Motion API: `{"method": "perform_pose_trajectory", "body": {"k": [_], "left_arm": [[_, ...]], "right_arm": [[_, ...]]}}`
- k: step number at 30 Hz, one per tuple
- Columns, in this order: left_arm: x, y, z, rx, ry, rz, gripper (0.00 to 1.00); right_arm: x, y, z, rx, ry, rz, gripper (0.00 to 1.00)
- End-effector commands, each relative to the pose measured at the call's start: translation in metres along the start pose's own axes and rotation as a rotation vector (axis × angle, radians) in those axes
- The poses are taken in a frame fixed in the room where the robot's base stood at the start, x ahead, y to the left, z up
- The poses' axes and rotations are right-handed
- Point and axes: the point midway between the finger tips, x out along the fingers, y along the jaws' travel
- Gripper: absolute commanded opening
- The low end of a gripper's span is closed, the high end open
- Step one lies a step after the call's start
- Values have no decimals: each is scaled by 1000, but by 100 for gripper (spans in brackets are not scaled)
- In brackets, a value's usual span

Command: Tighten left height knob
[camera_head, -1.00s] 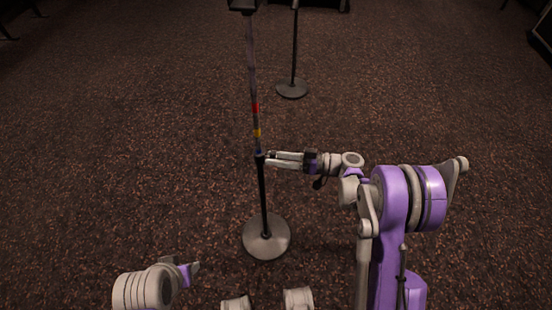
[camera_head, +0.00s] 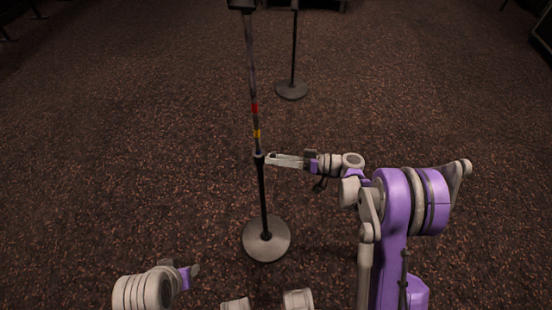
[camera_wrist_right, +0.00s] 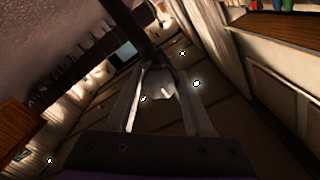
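The nearer microphone stand (camera_head: 262,195) stands upright in the middle of the head view on a round base (camera_head: 267,239). It has a collar (camera_head: 259,157) partway up, below yellow and red bands. The height knob is too small to make out clearly. My right gripper (camera_head: 270,158) reaches in from the right, with its fingertips at the collar. In the right wrist view its fingers (camera_wrist_right: 160,72) are apart, with the dark pole crossing at their tips; whether they grip the knob is unclear. My left gripper (camera_head: 194,270) is low at the left, away from the stand.
A second stand (camera_head: 293,60) with a round base is farther back, slightly right. The brown carpet (camera_head: 120,150) around the nearer stand is clear. Dark equipment (camera_head: 541,48) shows at the right edge.

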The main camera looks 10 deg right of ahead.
Motion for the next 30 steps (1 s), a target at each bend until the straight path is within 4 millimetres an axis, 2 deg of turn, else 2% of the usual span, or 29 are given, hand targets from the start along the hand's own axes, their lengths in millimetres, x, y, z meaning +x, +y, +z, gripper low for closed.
{"method": "perform_pose_trajectory", "body": {"k": [1, 4, 5, 13, 16, 20, 30], "left_arm": [[0, 0, 0, 0, 0, 0, 50], [0, 0, 0, 0, 0, 0, 50], [0, 0, 0, 0, 0, 0, 50], [0, 0, 0, 0, 0, 0, 50], [-1, 0, 0, 0, 0, 0, 50], [-3, 0, -1, 0, 1, 0, 50], [-9, 0, -3, 0, 3, 0, 50]], "right_arm": [[0, 0, 0, 0, 0, 0, 62], [0, 0, 0, 0, 0, 0, 80], [0, 0, 0, -1, 0, 0, 81], [-1, 0, 0, -1, 0, 0, 81], [-6, 0, 0, -1, 1, 1, 81], [-26, 0, -1, -1, 2, 4, 81], [-91, 0, -1, -1, 2, 3, 81]]}}
